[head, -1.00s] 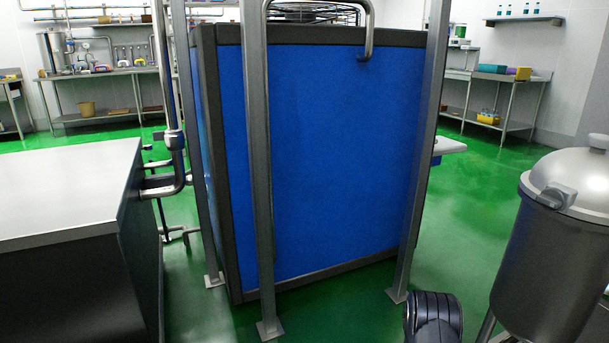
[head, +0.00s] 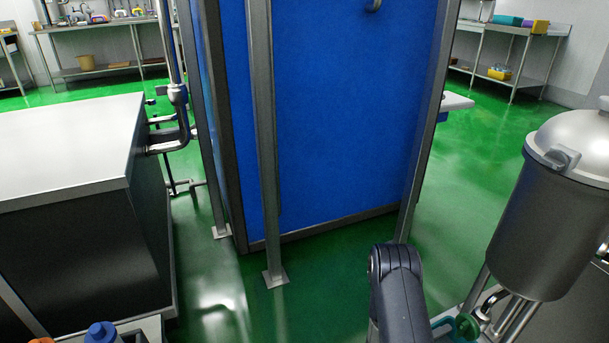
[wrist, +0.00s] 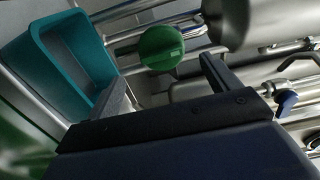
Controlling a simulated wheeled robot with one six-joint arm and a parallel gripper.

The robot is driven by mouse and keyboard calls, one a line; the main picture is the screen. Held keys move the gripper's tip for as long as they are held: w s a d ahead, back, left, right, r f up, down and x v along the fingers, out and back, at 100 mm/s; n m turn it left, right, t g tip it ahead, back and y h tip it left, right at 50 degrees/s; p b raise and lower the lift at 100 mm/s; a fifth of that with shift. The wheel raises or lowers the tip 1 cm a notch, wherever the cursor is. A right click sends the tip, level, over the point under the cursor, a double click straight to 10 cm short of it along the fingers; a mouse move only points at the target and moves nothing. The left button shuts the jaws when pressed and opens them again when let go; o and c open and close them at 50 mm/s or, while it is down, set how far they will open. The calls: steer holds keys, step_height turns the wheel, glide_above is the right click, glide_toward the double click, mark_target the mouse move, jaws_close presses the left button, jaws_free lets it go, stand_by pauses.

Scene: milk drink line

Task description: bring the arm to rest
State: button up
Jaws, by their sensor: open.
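My gripper (wrist: 165,85) shows in the wrist view with its two dark fingers spread apart. It looks open and holds nothing between the fingertips. A round green knob (wrist: 161,48) lies beyond the gap between the fingers; I cannot tell how far away it is. In the head view my dark arm (head: 398,290) rises at the bottom, right of centre, and the gripper itself cannot be made out there.
A teal bin (wrist: 50,65) is beside the left finger. Steel pipes and a vessel (wrist: 270,20) lie beyond and right. In the head view, a lidded steel tank (head: 550,220) stands right, a blue panelled unit (head: 330,120) ahead, a steel-topped cabinet (head: 70,150) left. Green floor lies between.

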mark_target(460, 330)
steer(key=b+x, duration=0.2)
steer(key=x, duration=0.5)
steer(key=shift+d, duration=0.3)
steer(key=m, duration=1)
steer(key=shift+a+r, duration=0.15)
steer(key=shift+r, duration=0.1)
steer(key=m, duration=0.4)
steer(key=shift+s+b, duration=0.15)
steer(key=shift+b, duration=0.15)
steer(key=m, duration=0.4)
steer(key=shift+s+a, duration=0.3)
steer(key=shift+a, duration=0.25)
steer(key=shift+r, duration=0.1)
